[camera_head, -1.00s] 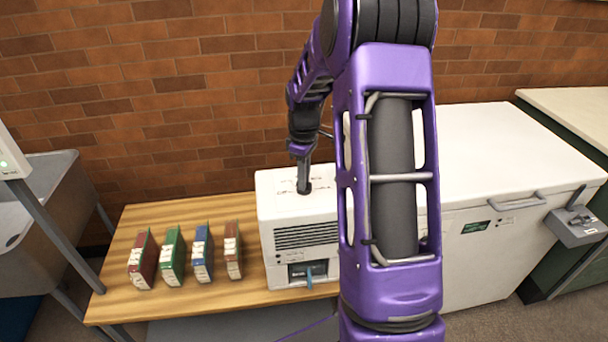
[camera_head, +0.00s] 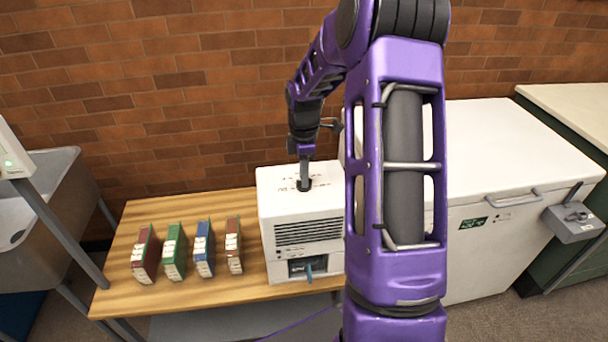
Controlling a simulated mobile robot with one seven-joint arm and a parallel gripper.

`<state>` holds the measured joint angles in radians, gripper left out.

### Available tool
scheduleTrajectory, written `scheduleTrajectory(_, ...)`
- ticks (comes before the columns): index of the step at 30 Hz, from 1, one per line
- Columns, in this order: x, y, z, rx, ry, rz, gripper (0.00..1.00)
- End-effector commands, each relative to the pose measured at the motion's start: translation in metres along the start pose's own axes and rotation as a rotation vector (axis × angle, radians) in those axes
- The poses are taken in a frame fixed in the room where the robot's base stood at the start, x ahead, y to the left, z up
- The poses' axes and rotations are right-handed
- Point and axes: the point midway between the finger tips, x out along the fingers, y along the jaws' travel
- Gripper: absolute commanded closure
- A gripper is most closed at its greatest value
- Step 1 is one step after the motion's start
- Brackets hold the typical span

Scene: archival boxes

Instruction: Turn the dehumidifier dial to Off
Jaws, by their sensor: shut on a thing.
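The dehumidifier (camera_head: 279,241) is a white box with a dark vent grille, standing on the wooden table. Its dial (camera_head: 304,186) is a small dark knob on the top face, with printed marks around it too small to read. My gripper (camera_head: 304,180) points down from above and is shut on the dial. The gripper covers much of the dial, so its pointer setting cannot be told.
Several archival boxes, red, green (camera_head: 174,252), blue and brown, stand left of the dehumidifier on the wooden table (camera_head: 215,293). A white chest freezer (camera_head: 490,150) stands to the right. A metal sink (camera_head: 55,205) is at left. A brick wall is behind.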

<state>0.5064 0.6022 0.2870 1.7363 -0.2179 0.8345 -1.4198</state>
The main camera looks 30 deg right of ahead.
Motion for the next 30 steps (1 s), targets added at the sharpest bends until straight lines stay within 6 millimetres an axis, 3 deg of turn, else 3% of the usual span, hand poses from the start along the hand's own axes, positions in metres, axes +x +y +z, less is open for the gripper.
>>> scheduleTrajectory(12, -0.001, 0.001, 0.0, -0.009, 0.0, 0.004, 1.0)
scheduleTrajectory(13, -0.001, 0.001, 0.0, -0.009, -0.001, 0.004, 0.8)
scheduleTrajectory(17, -0.001, 0.001, 0.0, -0.008, 0.0, 0.002, 0.56)
scheduleTrajectory(26, -0.001, 0.0, 0.0, -0.007, 0.0, 0.001, 0.55)
scheduleTrajectory(30, -0.011, 0.001, 0.0, -0.006, 0.0, 0.003, 0.55)
